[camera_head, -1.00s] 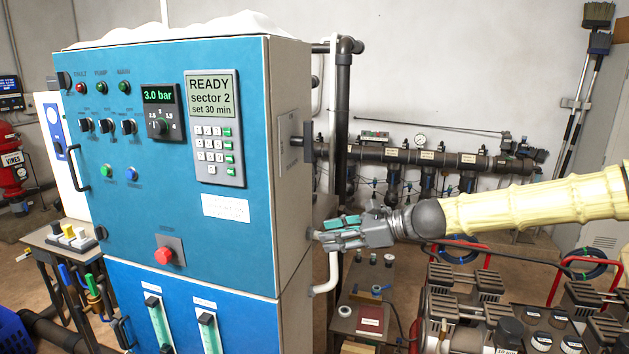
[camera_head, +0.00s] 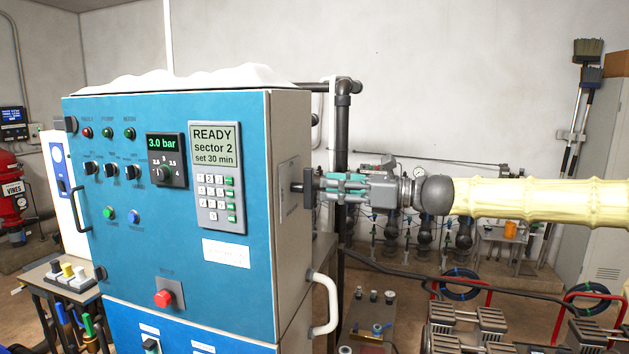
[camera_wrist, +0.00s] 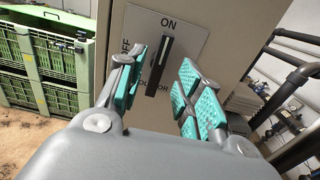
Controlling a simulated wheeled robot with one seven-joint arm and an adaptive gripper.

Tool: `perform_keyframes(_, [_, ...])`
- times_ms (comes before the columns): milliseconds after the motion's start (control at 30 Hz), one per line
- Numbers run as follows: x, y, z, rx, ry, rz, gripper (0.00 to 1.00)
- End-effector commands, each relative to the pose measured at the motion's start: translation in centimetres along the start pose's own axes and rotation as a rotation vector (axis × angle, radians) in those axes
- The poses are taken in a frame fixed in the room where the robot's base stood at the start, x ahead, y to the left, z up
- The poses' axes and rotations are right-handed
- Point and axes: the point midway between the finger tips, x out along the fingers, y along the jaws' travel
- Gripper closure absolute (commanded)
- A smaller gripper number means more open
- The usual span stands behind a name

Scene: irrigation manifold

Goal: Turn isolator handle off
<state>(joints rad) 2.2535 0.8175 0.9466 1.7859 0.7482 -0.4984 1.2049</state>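The isolator handle (camera_wrist: 159,66) is a dark bar on a grey plate (camera_wrist: 188,32) on the side of the blue cabinet. The plate reads ON at the top and OFF at the left. In the wrist view the handle stands near upright, its upper end toward ON. My gripper (camera_wrist: 158,92) is open, with its teal-padded fingers on either side of the handle and gaps visible. In the head view my gripper (camera_head: 318,188) is level with the handle at the cabinet's right side; the fingers hide part of it there.
The blue cabinet (camera_head: 110,240) carries a keypad with display (camera_head: 216,178), a red button (camera_head: 163,298) and selector switches. A white pipe (camera_head: 333,305) and a dark vertical pipe (camera_head: 342,130) stand close to my gripper. Green crates (camera_wrist: 45,60) show in the wrist view.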

Motion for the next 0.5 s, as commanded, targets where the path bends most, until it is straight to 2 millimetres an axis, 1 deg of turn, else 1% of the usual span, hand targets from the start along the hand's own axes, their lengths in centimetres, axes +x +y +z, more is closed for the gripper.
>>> perform_keyframes(100, [1.7,0.0,0.1,0.001,0.001,0.002,0.64])
perform_keyframes(200, [2.8,0.0,0.1,0.002,0.001,0.000,0.64])
perform_keyframes(333, [3.9,-0.1,0.0,0.001,0.001,0.000,0.64])
perform_keyframes(500, [4.7,0.0,0.0,0.000,0.000,-0.001,0.64])
